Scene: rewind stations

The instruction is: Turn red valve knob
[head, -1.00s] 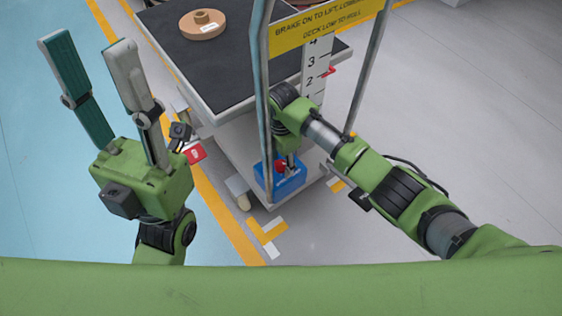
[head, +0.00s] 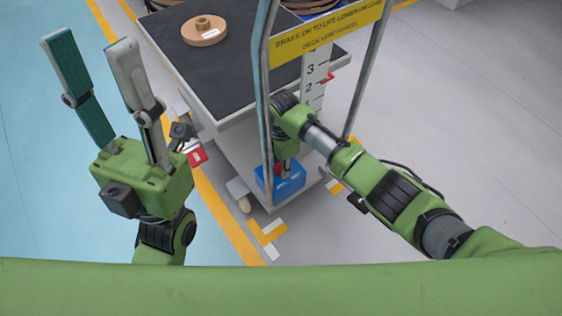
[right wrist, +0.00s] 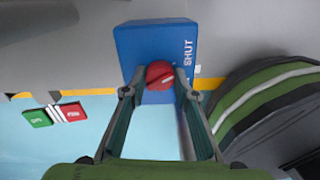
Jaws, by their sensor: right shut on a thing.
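The red valve knob (right wrist: 160,75) is round with a dark groove across it, on the face of a blue box (right wrist: 155,38) marked "SHUT" at its right side. My right gripper (right wrist: 160,90) is shut on the knob, one finger on each side. In the head view the blue box (head: 291,184) sits low on the cart's end, and my right gripper (head: 284,165) reaches down to it, hiding most of the knob. My left gripper (head: 92,42) is open and empty, fingers up, left of the cart.
The cart has a dark deck (head: 228,62) with a tan spool (head: 203,30) on it. Upright posts with a yellow sign (head: 325,32) and a number scale (head: 314,78) stand close to my right arm. A red pedal (head: 197,156) sits at the cart's left side. Floor to the right is free.

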